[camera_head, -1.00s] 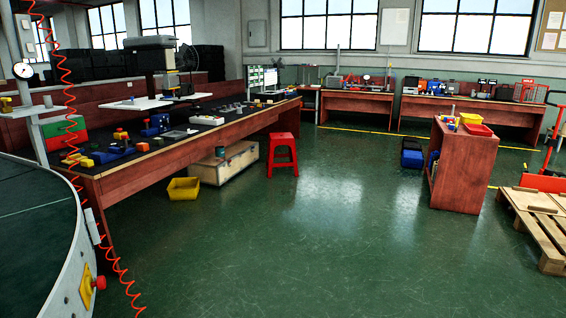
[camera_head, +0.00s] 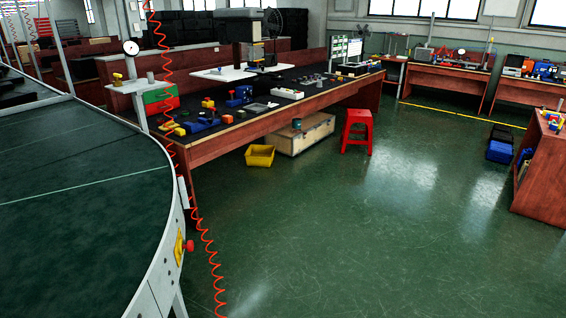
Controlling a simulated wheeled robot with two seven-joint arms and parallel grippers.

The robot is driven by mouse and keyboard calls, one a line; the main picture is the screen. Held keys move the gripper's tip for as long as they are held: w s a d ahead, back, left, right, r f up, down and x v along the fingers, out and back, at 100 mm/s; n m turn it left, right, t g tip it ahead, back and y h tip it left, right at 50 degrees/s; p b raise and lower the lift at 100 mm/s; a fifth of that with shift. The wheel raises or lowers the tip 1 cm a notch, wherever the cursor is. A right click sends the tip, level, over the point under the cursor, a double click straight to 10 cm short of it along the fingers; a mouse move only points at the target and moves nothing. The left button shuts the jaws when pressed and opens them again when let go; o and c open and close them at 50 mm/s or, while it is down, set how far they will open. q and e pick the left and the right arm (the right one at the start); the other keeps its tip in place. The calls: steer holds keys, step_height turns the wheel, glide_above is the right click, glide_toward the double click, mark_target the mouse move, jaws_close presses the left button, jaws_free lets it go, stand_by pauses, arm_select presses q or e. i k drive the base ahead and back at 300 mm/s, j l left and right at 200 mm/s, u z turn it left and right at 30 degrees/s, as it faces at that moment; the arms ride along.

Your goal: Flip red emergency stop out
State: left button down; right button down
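The red emergency stop (camera_head: 189,246) is a round red button on a yellow plate (camera_head: 179,247). The plate is fixed to the outer side wall of the curved conveyor (camera_head: 85,180), at the lower left of the view. The button sticks out to the right from the plate. It is too small to tell whether it is pressed in or out. Neither of my grippers shows in the view.
A red coiled hose (camera_head: 207,250) hangs beside the conveyor, close to the button. A long workbench (camera_head: 215,143) with parts stands behind. A yellow bin (camera_head: 260,156), a wooden crate (camera_head: 312,134) and a red stool (camera_head: 357,130) are by it. The green floor in front is clear.

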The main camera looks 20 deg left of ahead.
mark_target(190, 245)
steer(key=j+u, duration=0.1)
steer(key=u, duration=0.7)
steer(key=i+u, duration=0.1)
steer(key=u, duration=0.3)
steer(key=i+j, duration=0.05)
